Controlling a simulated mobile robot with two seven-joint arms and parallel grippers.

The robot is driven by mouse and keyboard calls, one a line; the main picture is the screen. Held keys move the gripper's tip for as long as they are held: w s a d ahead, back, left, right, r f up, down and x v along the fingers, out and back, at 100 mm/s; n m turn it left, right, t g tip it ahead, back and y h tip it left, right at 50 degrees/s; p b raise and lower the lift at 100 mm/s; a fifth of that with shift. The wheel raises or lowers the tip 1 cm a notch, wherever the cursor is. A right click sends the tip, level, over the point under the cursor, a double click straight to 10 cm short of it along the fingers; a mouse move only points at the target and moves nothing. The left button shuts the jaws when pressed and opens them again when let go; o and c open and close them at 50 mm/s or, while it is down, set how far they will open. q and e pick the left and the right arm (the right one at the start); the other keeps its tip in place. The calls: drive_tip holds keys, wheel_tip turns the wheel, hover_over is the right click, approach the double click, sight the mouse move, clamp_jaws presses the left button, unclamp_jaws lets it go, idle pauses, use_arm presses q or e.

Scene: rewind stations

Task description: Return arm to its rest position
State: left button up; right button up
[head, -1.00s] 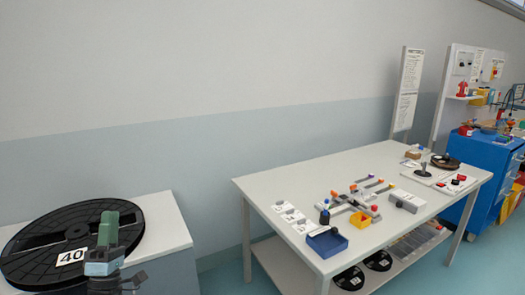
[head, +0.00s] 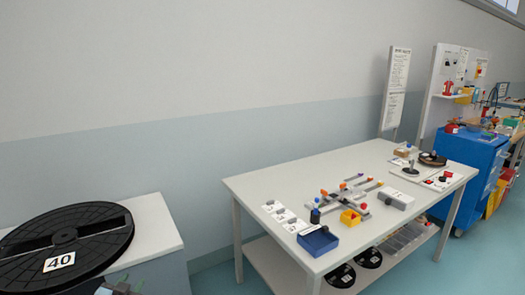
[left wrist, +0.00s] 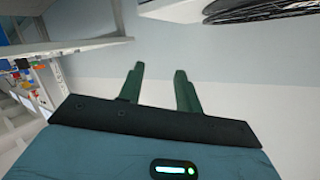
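My left gripper (left wrist: 158,84) shows in the left wrist view with its two green fingers apart and nothing between them. In the head view only a small part of my left arm shows at the bottom edge, below the black reel. The large black reel (head: 102,221) marked 40 lies flat on a white-topped cabinet (head: 156,222) at the left. Part of the reel also shows at the top right of the left wrist view (left wrist: 250,10). The gripper is apart from it. My right gripper is in neither view.
A white table (head: 262,189) stands in the middle with a blue bin (head: 318,240), a yellow bin (head: 351,218) and several small parts. Black reels (head: 341,275) lie on its lower shelf. A blue cabinet (head: 466,170) stands at the right. Floor shows between the stations.

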use_arm(q)
drive_tip(key=s+d+f+g+h, duration=0.1)
drive_tip(key=s+d+f, duration=0.2)
drive_tip(key=s+f, duration=0.25)
drive_tip(key=s+d+f+g, duration=0.1)
drive_tip(key=s+d+f, duration=0.2)
drive_tip(key=s+f, duration=0.25)
drive_tip(key=s+d+f+g, duration=0.1)
drive_tip(key=s+d+f, duration=0.1)
drive_tip(key=s, duration=0.8)
drive_tip(key=s+d+f+g+h, duration=0.1)
drive_tip(key=s+d, duration=0.4)
drive_tip(key=s, duration=0.6)
drive_tip(key=s+d+f+n+g+h, duration=0.1)
drive_tip(key=s+d+f+g, duration=0.1)
drive_tip(key=s, duration=0.9)
drive_tip(key=shift+d+f, duration=0.6)
drive_tip(key=shift+d, duration=0.35)
drive_tip(key=shift+s, duration=0.1)
